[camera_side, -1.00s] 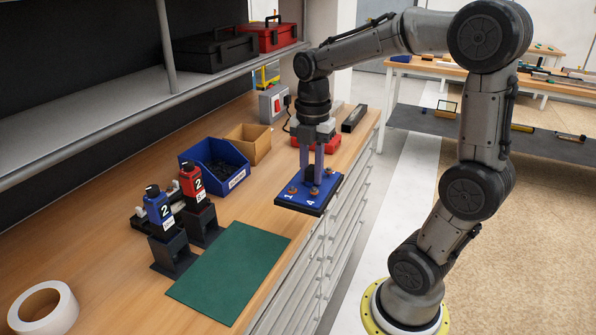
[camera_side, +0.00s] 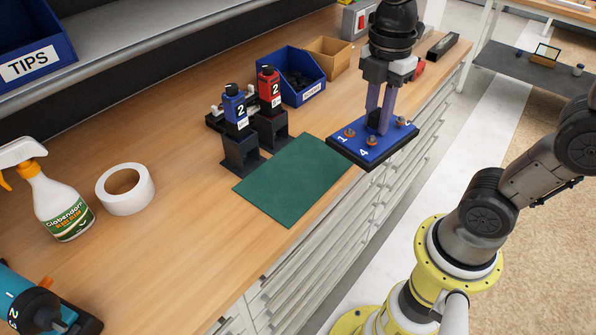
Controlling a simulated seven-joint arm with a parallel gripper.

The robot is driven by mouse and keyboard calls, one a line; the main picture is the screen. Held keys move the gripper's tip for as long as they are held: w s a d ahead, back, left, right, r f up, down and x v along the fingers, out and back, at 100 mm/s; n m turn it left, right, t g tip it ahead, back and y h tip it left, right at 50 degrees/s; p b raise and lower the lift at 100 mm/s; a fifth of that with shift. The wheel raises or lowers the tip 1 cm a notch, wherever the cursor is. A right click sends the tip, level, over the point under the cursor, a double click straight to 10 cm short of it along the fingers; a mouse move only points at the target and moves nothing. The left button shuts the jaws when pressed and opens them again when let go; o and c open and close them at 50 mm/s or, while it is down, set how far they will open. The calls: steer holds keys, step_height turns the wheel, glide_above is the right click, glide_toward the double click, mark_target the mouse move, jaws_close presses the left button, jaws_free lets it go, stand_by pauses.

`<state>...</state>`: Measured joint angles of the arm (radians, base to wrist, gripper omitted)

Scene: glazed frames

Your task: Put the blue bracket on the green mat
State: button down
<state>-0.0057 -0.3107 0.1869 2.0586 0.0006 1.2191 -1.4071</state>
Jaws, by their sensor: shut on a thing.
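The blue bracket (camera_side: 385,145) looks like a flat blue plate on a dark base, with white numbers and brownish knobs on top. My gripper (camera_side: 379,112) points down over it, its two fingers shut on a dark upright part in the plate's middle. The plate is about level and seems to hang over the bench's front edge; its height above the bench is hard to tell. The green mat (camera_side: 295,180) lies flat and bare on the bench, to the left of the plate. In the picture the plate's near left edge meets the mat's right corner.
Two dark stands holding a blue bottle (camera_side: 236,110) and a red bottle (camera_side: 270,90) stand behind the mat. A blue bin (camera_side: 300,75) and a cardboard box (camera_side: 330,58) are farther back. A tape roll (camera_side: 125,205) and spray bottle (camera_side: 60,205) are at left. Wood between is clear.

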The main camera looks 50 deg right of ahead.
mark_target(364, 140)
steer(key=a, duration=0.1)
steer(key=a+n, duration=0.1)
steer(key=a, duration=0.1)
steer(key=shift+s+a+r+n, duration=0.1)
steer(key=shift+s+r+n, duration=0.1)
steer(key=shift+r+n, duration=0.1)
steer(key=shift+a, duration=0.15)
steer(key=shift+w+a+f, duration=0.1)
steer(key=shift+w+f, duration=0.05)
steer(key=shift+w, duration=0.1)
steer(key=w+f, duration=0.3)
steer(key=w, duration=0.1)
steer(key=w+a+f, duration=0.1)
steer(key=w+f, duration=0.2)
steer(key=w, duration=0.1)
steer(key=w+a+f, duration=0.1)
steer(key=w+f, duration=0.2)
steer(key=w, duration=0.2)
steer(key=shift+a+f, duration=0.1)
steer(key=shift+w+f, duration=0.15)
steer(key=shift+f, duration=1.6)
steer(key=shift+f, duration=0.15)
